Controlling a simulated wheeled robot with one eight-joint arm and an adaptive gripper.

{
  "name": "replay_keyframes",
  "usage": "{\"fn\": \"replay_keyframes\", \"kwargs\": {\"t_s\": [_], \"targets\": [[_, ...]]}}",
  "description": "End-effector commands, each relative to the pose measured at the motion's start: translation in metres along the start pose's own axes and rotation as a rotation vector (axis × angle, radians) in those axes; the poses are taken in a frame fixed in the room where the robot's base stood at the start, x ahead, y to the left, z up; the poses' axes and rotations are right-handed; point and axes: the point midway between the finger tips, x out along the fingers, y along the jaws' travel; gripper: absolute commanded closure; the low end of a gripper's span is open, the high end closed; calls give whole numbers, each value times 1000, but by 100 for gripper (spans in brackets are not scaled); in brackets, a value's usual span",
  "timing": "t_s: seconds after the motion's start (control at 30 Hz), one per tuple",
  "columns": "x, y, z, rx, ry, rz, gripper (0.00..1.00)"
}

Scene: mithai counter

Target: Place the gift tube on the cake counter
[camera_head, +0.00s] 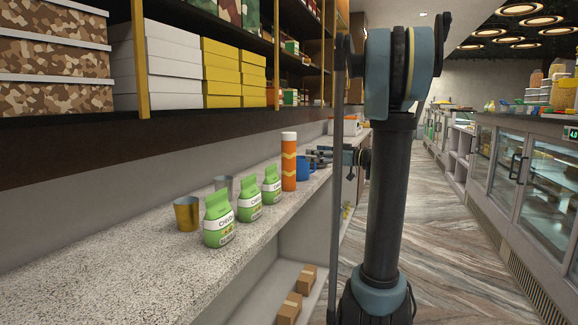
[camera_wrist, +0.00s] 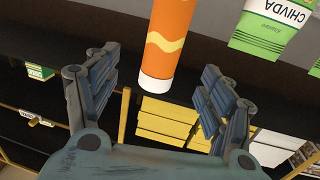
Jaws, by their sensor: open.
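The gift tube (camera_head: 289,163) is an orange cylinder with yellow wavy bands and a white cap. It stands upright on the speckled shelf counter (camera_head: 130,245), beyond the green packets. My gripper (camera_head: 311,155) is open, just right of the tube. In the wrist view the tube (camera_wrist: 170,45) appears upside down, its white end centred between the open fingers (camera_wrist: 160,85), with gaps at both sides. Glass-fronted display counters (camera_head: 522,165) stand across the aisle at right. I cannot tell which one is the cake counter.
Several green CHIVDA packets (camera_head: 219,220), a brass cup (camera_head: 187,213) and a grey cup (camera_head: 223,184) stand near the tube. A blue mug (camera_head: 303,168) is close behind it. Boxes (camera_head: 235,75) fill the shelf above. The aisle floor (camera_head: 450,230) is clear.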

Motion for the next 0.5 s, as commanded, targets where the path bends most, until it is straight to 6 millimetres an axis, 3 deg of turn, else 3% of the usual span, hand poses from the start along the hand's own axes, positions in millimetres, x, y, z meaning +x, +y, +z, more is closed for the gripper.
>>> {"fn": "replay_keyframes", "kwargs": {"t_s": [0.3, 0.5], "targets": [[48, -1, 0, 1, -1, -3, 26], [68, -1, 0, 1, -1, -1, 26]]}}
